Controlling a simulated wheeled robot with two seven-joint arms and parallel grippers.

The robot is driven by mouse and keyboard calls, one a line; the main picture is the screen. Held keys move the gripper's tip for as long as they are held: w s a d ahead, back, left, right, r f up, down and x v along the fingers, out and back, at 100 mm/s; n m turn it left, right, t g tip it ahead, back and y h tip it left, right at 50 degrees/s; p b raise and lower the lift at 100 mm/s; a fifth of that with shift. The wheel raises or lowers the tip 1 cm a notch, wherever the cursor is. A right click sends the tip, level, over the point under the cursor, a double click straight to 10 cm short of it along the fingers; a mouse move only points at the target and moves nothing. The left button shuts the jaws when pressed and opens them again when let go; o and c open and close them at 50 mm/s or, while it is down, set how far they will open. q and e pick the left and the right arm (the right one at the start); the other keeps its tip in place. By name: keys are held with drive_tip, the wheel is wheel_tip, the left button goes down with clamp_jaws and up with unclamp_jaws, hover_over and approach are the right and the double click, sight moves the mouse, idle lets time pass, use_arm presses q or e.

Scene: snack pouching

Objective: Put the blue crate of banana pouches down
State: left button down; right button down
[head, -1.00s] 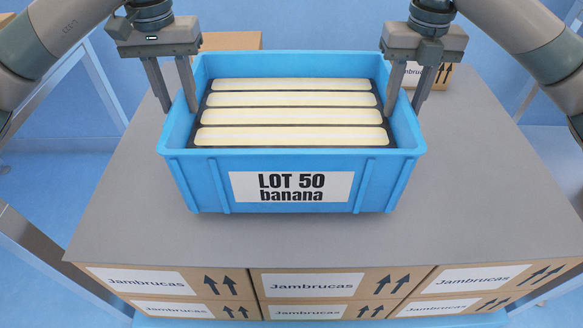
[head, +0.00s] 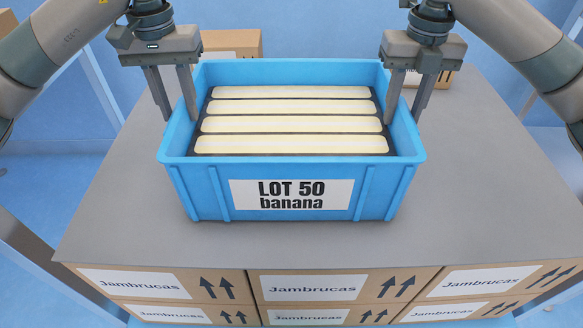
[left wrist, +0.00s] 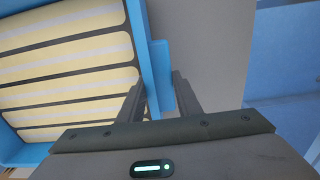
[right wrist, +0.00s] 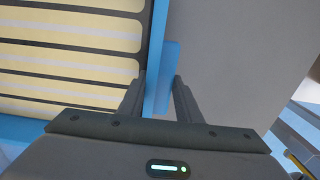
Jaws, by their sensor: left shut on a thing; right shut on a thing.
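The blue crate (head: 390,203) carries a "LOT 50 banana" label and holds a row of several pale yellow pouches (head: 290,123). It is level, over the grey top (head: 470,215) of a stack of cartons; I cannot tell whether its base touches. My left gripper (head: 178,112) is shut on the crate's left wall, a finger on each side. The left wrist view shows that wall (left wrist: 161,75) between the fingers. My right gripper (head: 405,110) is shut on the right wall, which shows between its fingers in the right wrist view (right wrist: 163,75).
Jambrucas cartons (head: 305,287) form the front of the stack. One small carton (head: 232,43) stands behind the crate at the left, another (head: 440,78) behind at the right. The grey top is clear in front and on both sides.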

use_arm(q)
drive_tip(key=shift+f+b, duration=0.35)
drive_tip(key=shift+b, duration=0.05)
use_arm(e)
drive_tip(key=shift+f, duration=0.4)
use_arm(q)
drive_tip(key=c, duration=1.6)
unclamp_jaws()
drive_tip(key=shift+f, duration=0.15)
use_arm(e)
drive_tip(key=c, duration=1.6)
unclamp_jaws()
drive_tip(key=shift+f, duration=0.1)
use_arm(q)
drive_tip(key=o, duration=0.3)
drive_tip(key=shift+s, duration=0.15)
use_arm(e)
drive_tip(key=o, duration=0.3)
drive_tip(key=shift+s, duration=0.15)
use_arm(q)
drive_tip(key=shift+r, duration=6.1)
use_arm(e)
drive_tip(key=shift+r, duration=6.05)
